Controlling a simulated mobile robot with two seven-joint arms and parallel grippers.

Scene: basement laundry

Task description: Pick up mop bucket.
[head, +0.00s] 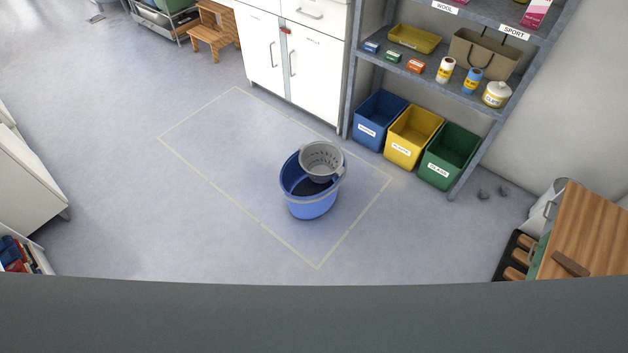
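The mop bucket (309,206) is blue and stands upright on the grey floor, inside a pale taped rectangle. A grey wringer basket (322,160) with holes sits at its top rim, on the far right side. The inside of the bucket is dark, and I cannot tell whether it holds water. Neither of my grippers shows in the head view.
Blue (379,119), yellow (413,136) and green (449,156) bins stand under a grey shelf at the right back. A white cabinet (292,50) stands behind. A wooden-topped unit (588,235) is at the right. Floor around the bucket is clear.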

